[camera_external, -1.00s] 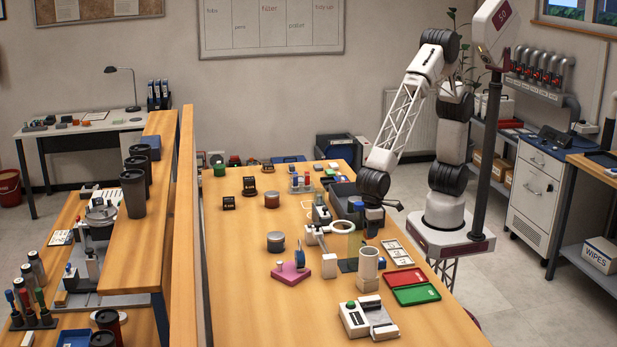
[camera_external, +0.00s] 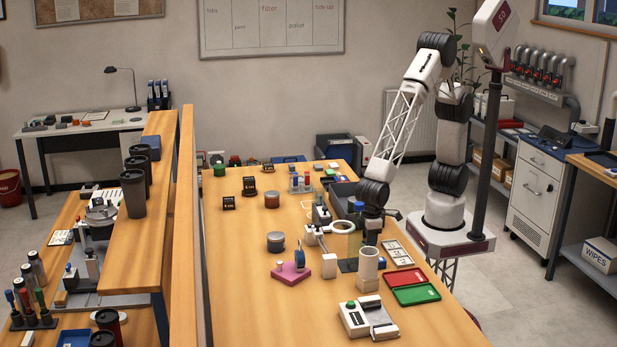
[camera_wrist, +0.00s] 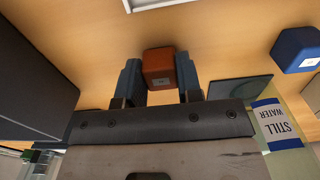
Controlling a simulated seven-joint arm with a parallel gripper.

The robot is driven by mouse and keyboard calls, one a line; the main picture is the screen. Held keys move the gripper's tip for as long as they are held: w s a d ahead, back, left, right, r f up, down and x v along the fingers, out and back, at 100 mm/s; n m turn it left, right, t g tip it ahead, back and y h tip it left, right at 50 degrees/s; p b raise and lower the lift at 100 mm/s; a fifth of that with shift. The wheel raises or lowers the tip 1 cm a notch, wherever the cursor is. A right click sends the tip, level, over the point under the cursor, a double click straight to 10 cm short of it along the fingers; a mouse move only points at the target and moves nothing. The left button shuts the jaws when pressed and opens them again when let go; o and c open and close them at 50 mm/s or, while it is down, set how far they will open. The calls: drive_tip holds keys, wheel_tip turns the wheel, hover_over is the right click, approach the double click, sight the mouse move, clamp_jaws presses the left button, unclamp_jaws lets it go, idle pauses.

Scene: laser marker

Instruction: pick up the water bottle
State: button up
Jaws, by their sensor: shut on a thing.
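My gripper (camera_wrist: 158,82) is shut on a small red-brown block (camera_wrist: 158,67), whose sides meet both fingers. The block is hidden there.
Red and green trays (camera_external: 414,294) lie to the right. The wrist view shows a blue block (camera_wrist: 297,50) and a large dark box (camera_wrist: 32,85).

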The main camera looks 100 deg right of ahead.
drive_tip(key=shift+f, duration=0.2)
drive_tip(key=o, duration=0.9)
drive_tip(key=shift+r, duration=0.1)
wheel_tip(320, 180, up, 12)
drive_tip(key=shift+r, duration=0.1)
idle(0.8)
